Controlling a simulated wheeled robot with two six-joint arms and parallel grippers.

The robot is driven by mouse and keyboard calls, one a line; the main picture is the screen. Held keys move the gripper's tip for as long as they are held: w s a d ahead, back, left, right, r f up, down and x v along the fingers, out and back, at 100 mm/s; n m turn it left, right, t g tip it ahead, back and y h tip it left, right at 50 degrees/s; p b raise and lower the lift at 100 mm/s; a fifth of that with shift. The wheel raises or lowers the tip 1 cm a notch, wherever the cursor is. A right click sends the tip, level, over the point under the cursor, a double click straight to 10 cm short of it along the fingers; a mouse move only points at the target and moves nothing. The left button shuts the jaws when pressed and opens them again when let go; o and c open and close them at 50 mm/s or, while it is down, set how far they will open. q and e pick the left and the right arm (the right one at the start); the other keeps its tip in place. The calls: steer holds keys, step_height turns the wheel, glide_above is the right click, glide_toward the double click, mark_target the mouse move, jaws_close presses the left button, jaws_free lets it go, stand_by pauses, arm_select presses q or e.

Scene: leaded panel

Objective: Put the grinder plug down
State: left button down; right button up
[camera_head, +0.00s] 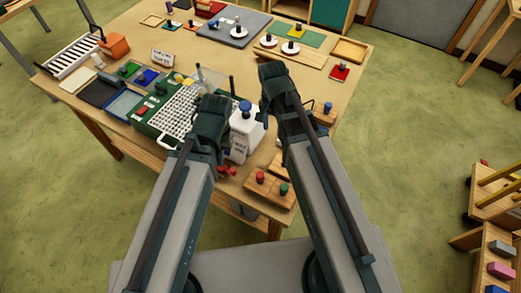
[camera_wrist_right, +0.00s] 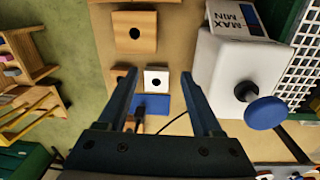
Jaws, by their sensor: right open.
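My right gripper (camera_head: 272,75) is open in the head view, above the right side of the table. In the right wrist view its two fingers (camera_wrist_right: 157,77) stand apart with nothing held between them.
A white tank (camera_head: 243,137) with a blue knob stands between my arms, and close beside the right finger in the wrist view (camera_wrist_right: 232,70). A white grid (camera_head: 178,115) lies left of it. A wooden block (camera_head: 270,188) with coloured knobs sits at the near edge.

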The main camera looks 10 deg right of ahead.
steer(key=s+a+n, duration=0.6)
steer(key=s+n, duration=0.3)
steer(key=n, duration=0.3)
steer(key=shift+s+a, duration=0.3)
